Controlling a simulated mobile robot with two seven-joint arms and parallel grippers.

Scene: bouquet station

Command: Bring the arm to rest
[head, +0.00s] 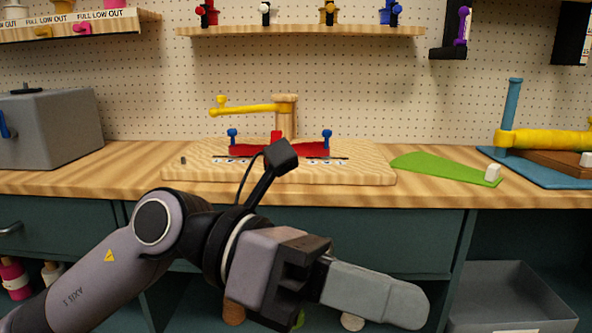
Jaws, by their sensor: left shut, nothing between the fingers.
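My left arm comes in from the lower left, bent at its grey and black joint. My left gripper (375,295) is shut and empty, its grey fingers pointing right. It hangs in front of the teal cabinet, below the worktop's front edge, and appears to touch nothing. My right gripper is out of view.
The wooden worktop (430,195) carries a board (360,175) with a yellow-handled post (285,118) and red part. A grey box (50,128) stands left; a green wedge (440,167) and blue-yellow fixture (545,140) are right. A grey bin (510,290) sits lower right.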

